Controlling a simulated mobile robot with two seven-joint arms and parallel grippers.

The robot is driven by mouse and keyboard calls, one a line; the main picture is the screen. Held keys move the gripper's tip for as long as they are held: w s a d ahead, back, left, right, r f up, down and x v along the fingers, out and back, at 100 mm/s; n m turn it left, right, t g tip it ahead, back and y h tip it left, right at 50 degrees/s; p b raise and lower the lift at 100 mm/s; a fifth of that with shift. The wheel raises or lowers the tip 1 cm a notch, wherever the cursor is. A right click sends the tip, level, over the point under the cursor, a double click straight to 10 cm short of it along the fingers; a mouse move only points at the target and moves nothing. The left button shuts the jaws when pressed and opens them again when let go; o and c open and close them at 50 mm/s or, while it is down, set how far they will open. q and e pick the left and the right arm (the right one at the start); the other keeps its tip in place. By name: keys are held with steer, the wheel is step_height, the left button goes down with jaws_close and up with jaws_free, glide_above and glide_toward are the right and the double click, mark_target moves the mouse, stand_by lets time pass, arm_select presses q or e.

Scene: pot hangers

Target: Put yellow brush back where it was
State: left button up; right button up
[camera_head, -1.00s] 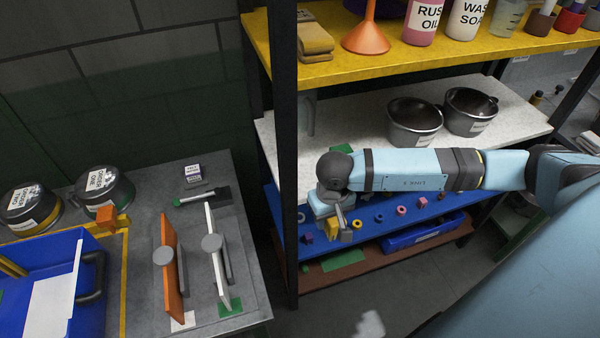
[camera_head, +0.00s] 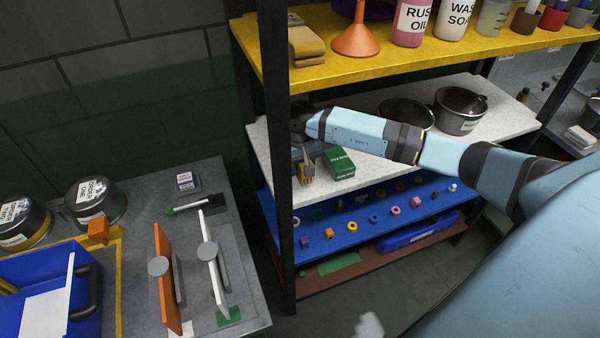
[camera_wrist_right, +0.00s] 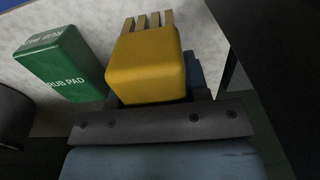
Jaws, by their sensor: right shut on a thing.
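The yellow brush (camera_wrist_right: 146,66) fills the middle of the right wrist view, with tan bristle tufts at its far end. My right gripper (camera_head: 306,157) is shut on the brush, which shows as a small yellow patch (camera_head: 308,172) in the head view. The gripper is at the left end of the white middle shelf (camera_head: 262,150), just left of a green scrub pad box (camera_head: 340,163). I cannot tell whether the brush touches the shelf. The fingertips are mostly hidden behind the brush. My left gripper is not in view.
The black shelf post (camera_head: 277,170) stands close left of the gripper. The yellow shelf (camera_head: 330,72) is above, and the blue shelf (camera_head: 350,238) with small coloured parts is below. Metal pots (camera_head: 458,112) stand farther right on the white shelf. A grey table (camera_head: 235,270) is at left.

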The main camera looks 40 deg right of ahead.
steer(key=shift+w, duration=0.2)
steer(key=shift+w+f, duration=0.15)
steer(key=shift+f, duration=0.15)
step_height(320, 180, down, 3)
steer(key=shift+r+b, duration=0.15)
steer(key=shift+b, duration=0.35)
steer(key=shift+f, duration=0.3)
steer(key=o, duration=1.1)
steer(key=shift+o, duration=0.2)
steer(key=shift+r, duration=0.1)
